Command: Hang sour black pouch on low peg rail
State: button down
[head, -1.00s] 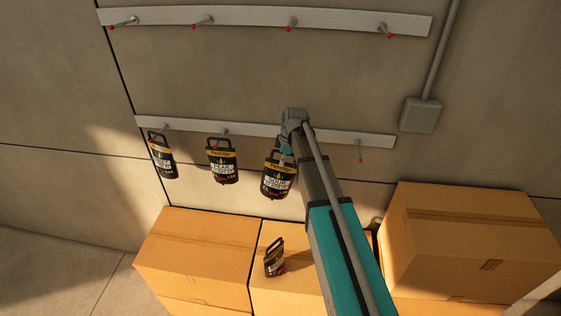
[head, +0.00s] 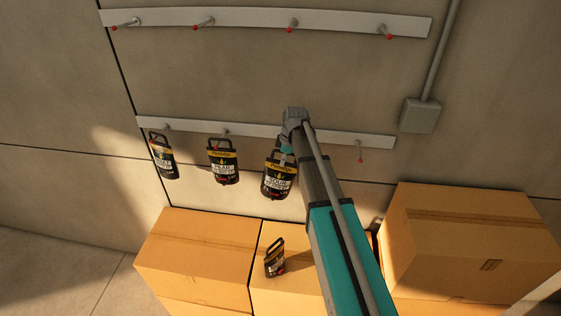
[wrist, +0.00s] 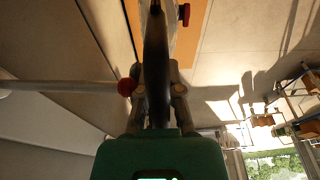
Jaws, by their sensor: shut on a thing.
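The sour black pouch (head: 278,181) has a yellow band and a white label that reads like "SOUR". In the head view it hangs upright just below the low peg rail (head: 340,137). My gripper (head: 288,148) is shut on it near its top, partly hidden by my wrist. In the wrist view the gripper (wrist: 158,95) holds the dark pouch edge-on (wrist: 156,50). A pale peg with a red tip (wrist: 127,87) is right beside the fingers on the left. I cannot tell whether the peg passes through the pouch's handle.
Two similar black pouches, one at far left (head: 162,160) and one in the middle (head: 223,166), hang on the low rail. Its right peg (head: 360,152) is empty. A high rail (head: 250,19) has bare pegs. Another pouch (head: 275,262) stands on cardboard boxes (head: 205,245) below.

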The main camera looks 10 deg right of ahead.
jog(key=shift+w+d+r, duration=0.2)
jog(key=shift+w, duration=0.55)
jog(key=shift+w+d+r, duration=0.2)
jog(key=shift+w, duration=0.75)
jog(key=shift+w+d+f, duration=0.3)
jog(key=shift+w+f, duration=0.05)
jog(key=shift+w, duration=0.2)
jog(key=shift+w+d+f, duration=0.25)
jog(key=shift+w+f, duration=0.05)
jog(key=shift+w, duration=0.25)
jog(key=shift+w+r, duration=0.1)
jog(key=shift+w, duration=0.05)
